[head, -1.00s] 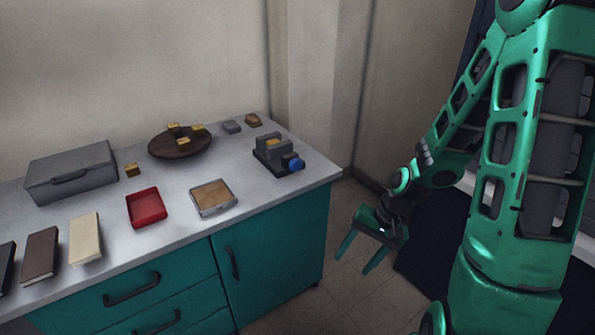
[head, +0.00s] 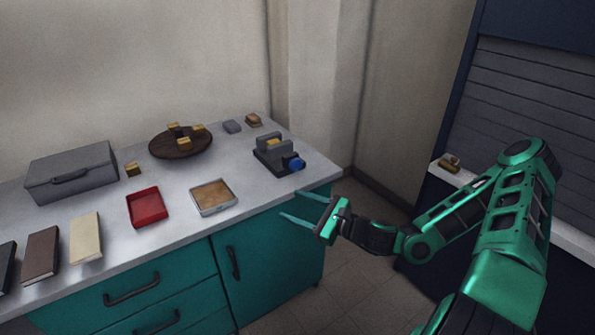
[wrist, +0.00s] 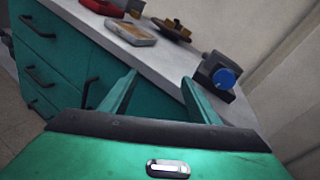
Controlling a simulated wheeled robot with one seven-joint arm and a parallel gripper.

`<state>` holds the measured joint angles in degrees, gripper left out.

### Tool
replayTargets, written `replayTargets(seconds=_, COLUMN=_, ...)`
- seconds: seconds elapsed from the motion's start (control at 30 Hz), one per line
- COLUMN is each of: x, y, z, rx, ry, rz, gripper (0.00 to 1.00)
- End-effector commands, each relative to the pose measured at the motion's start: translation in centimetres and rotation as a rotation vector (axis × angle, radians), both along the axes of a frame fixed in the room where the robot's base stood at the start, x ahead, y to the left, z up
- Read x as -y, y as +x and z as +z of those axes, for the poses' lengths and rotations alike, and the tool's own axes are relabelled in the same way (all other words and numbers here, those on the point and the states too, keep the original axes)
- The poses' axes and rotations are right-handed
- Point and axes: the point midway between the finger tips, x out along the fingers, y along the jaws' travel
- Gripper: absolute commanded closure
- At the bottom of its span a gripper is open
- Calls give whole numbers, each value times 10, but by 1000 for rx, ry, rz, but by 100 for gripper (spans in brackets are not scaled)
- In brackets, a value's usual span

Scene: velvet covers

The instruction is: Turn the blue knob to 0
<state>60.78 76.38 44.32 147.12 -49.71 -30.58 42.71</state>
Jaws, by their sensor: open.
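The blue knob (head: 296,165) is on the front right of a small dark grey device (head: 270,153) near the counter's right end. In the wrist view the knob (wrist: 224,78) faces me, to the right of my fingers; its setting and any markings are too small to read. My gripper (head: 297,206) is open and empty. In the head view it is in front of the counter's right edge, below the knob and apart from it. In the wrist view its two fingers (wrist: 160,95) point toward the counter edge.
The counter (head: 300,182) holds a red tray (head: 147,207), a cork-coloured tray (head: 213,196), a round brown board (head: 165,148) with several yellow blocks, a grey case (head: 72,172) and books (head: 86,238). Floor is clear right of the cabinet. A ledge with a small brown item (head: 449,163) stands at right.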

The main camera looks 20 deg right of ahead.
Motion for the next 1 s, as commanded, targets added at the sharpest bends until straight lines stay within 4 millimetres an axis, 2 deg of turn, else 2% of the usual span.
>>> replayTargets(seconds=0.1, x=28, y=21, z=13, rx=-45, ry=179, rz=-152, gripper=44)
replayTargets(seconds=0.2, x=51, y=33, z=20, rx=-78, ry=303, rz=-255, gripper=44)
replayTargets(seconds=0.4, x=81, y=45, z=25, rx=-120, ry=448, rz=-372, gripper=44)
replayTargets(seconds=0.53, x=85, y=50, z=26, rx=-125, ry=471, rz=-392, gripper=44)
replayTargets(seconds=0.67, x=81, y=64, z=26, rx=-124, ry=471, rz=-393, gripper=44)
replayTargets(seconds=1.0, x=62, y=119, z=26, rx=-123, ry=468, rz=-391, gripper=44)
